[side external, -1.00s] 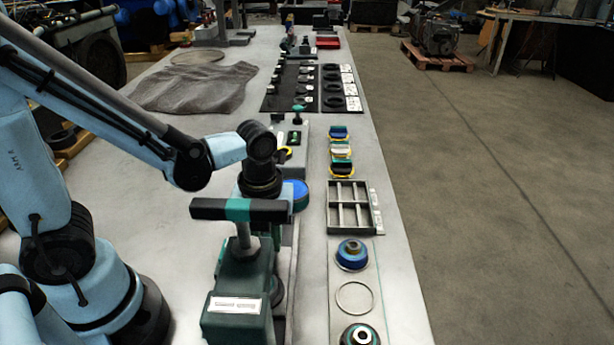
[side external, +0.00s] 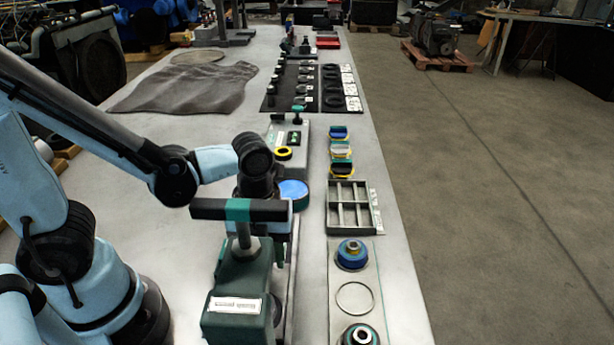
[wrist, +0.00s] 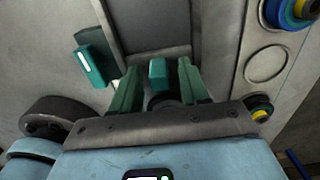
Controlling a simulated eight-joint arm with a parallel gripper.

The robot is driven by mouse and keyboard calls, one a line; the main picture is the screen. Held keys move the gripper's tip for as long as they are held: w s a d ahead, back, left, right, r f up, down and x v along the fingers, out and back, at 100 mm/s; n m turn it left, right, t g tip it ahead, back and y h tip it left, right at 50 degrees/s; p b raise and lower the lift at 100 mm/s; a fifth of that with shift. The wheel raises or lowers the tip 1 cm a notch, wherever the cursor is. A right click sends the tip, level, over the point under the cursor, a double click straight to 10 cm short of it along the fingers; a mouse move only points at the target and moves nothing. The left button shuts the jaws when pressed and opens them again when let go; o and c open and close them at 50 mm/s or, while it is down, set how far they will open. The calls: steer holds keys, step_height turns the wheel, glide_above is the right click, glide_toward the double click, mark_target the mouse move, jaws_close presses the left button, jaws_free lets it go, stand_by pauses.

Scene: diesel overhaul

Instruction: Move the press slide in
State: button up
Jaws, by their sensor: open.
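The press (side external: 238,298) is a dark green body with a white label at the near end of the bench. A dark crossbar (side external: 210,209) with a teal middle tops its post. My gripper (wrist: 158,66) is open in the wrist view, with one green finger on each side of a small teal block (wrist: 158,76). The block looks like a tab on the press slide, though I cannot tell whether the fingers touch it. A second teal block (wrist: 92,62) with a white mark lies to the left. In the side view, the crossbar and press hide my fingertips.
A blue-topped round part (side external: 293,193) stands just behind the press. A grey divided tray (side external: 351,231), a blue ringed part (side external: 352,254) and a thin ring (side external: 355,298) lie to the right. A grey cloth (side external: 185,88) lies farther back, with bare bench in front of it.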

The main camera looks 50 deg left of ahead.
steer(key=shift+r, duration=2.75)
steer(key=shift+r, duration=0.15)
steer(key=shift+r, duration=1.85)
